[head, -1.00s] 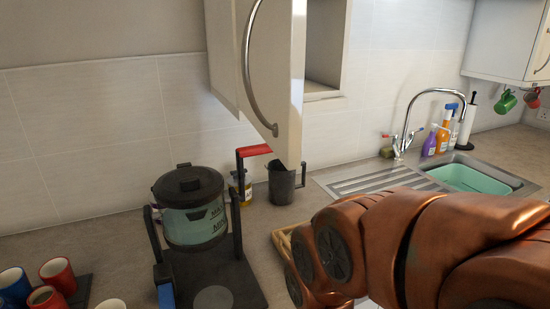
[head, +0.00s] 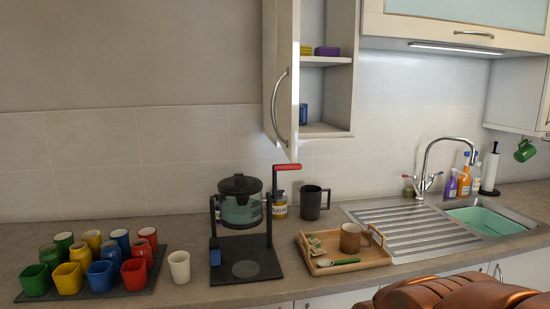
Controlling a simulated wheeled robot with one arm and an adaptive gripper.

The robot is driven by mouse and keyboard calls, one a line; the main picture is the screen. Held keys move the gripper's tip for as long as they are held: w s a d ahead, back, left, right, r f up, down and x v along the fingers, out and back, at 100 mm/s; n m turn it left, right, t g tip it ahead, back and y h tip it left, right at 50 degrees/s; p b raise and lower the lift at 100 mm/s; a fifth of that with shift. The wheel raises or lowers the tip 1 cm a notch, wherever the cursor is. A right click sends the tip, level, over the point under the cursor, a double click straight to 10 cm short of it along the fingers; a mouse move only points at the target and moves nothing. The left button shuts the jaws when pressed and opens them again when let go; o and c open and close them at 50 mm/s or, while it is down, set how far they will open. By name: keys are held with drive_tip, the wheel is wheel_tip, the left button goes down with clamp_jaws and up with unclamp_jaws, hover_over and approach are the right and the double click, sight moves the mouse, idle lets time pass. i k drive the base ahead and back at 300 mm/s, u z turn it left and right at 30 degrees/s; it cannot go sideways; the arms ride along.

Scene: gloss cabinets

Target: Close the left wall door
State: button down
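The left wall door (head: 286,75) is a cream panel with a curved metal handle (head: 276,106). It hangs open from the left side of the wall cabinet (head: 343,75) and sticks out toward me. The open cabinet shows shelves with a purple item, a yellow item and a blue item. My arm (head: 460,293) shows as copper-coloured links at the lower right, away from the door. My gripper is outside the view.
Below the door stand a kettle-like pot in a black stand (head: 243,215) with a red lever, and a dark mug (head: 313,202). A wooden tray (head: 345,268), a sink (head: 490,220) and several coloured cups fill the counter. The wall left of the door is bare.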

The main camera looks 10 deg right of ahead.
sight(288, 30)
drive_tip(key=u, duration=0.85)
drive_tip(key=i, duration=1.15)
drive_tip(key=u, duration=0.7)
